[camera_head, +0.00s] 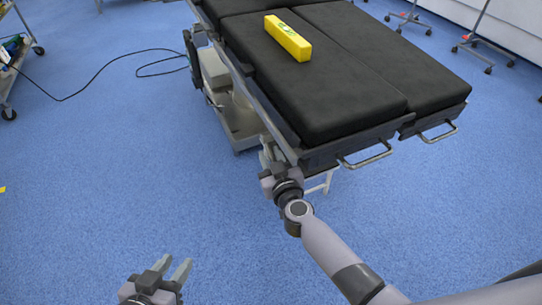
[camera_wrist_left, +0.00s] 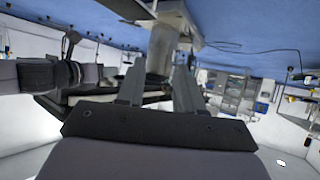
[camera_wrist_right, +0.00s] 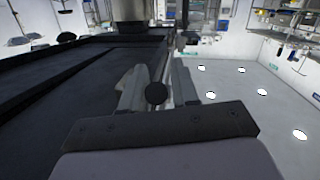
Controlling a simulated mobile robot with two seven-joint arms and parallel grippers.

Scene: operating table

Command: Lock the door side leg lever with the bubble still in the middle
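A yellow spirit level (camera_head: 288,38) lies on the black operating table (camera_head: 345,75); its bubble is too small to make out. My right gripper (camera_head: 267,158) is low beside the table's near left corner. In the right wrist view its fingers (camera_wrist_right: 159,80) stand apart, with a round dark knob (camera_wrist_right: 156,93) between them, perhaps the lever's end. I cannot tell whether they touch it. The lever is not discernible in the head view. My left gripper (camera_head: 171,268) is open and empty over the floor at the bottom; its spread fingers also show in the left wrist view (camera_wrist_left: 159,88).
Metal handles (camera_head: 366,157) stick out from the table's near end. The table's base (camera_head: 236,115) stands beneath its left side. A black cable (camera_head: 100,75) lies on the floor near a cart (camera_head: 14,62) at far left. The blue floor around my left gripper is clear.

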